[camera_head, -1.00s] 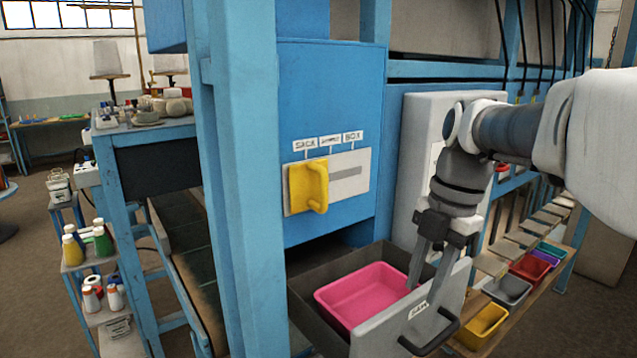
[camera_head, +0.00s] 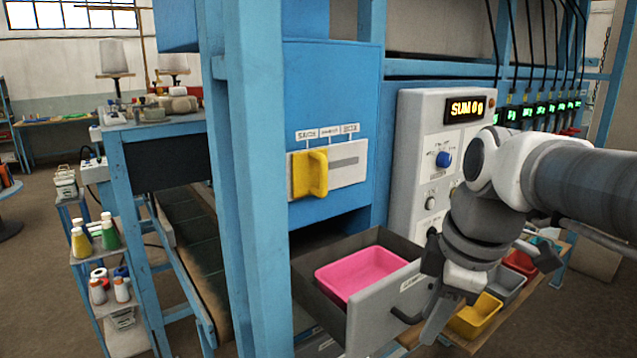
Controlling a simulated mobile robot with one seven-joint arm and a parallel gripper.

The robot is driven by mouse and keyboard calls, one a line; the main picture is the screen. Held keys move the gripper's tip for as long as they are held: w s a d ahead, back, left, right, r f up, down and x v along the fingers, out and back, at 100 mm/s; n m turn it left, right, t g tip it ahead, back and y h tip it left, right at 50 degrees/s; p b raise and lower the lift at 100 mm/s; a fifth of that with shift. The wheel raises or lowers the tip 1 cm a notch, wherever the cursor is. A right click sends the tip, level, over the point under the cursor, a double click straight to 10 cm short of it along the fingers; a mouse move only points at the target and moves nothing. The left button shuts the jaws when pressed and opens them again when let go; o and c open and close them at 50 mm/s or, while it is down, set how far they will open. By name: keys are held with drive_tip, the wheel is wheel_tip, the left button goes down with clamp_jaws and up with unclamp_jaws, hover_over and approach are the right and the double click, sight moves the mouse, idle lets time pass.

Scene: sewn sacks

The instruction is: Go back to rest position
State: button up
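My gripper (camera_head: 440,318) hangs at the right, in front of the open drawer's front panel. One grey finger points down and the other is not clearly seen, so its opening cannot be told. No object shows in it. The grey drawer (camera_head: 378,318) is pulled out below the blue cabinet and has a dark handle, partly hidden by my gripper. A pink bin (camera_head: 362,272) sits inside it and looks empty. I cannot tell whether my gripper touches the drawer front.
A yellow lever (camera_head: 309,174) is on the blue cabinet. A white panel (camera_head: 420,165) with a lit display (camera_head: 465,109) stands behind my arm. Coloured bins, one yellow (camera_head: 474,318), are low at the right. A blue post (camera_head: 252,180) stands at the left.

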drive_tip(key=s+f+m+t+h, duration=0.1)
drive_tip(key=s+f+m+t, duration=0.2)
drive_tip(key=m, duration=1.1)
drive_tip(key=s+f, duration=0.2)
drive_tip(key=s, duration=0.2)
drive_tip(key=shift+a+b, duration=0.35)
drive_tip(key=shift+a, duration=0.05)
drive_tip(key=shift+s, duration=0.1)
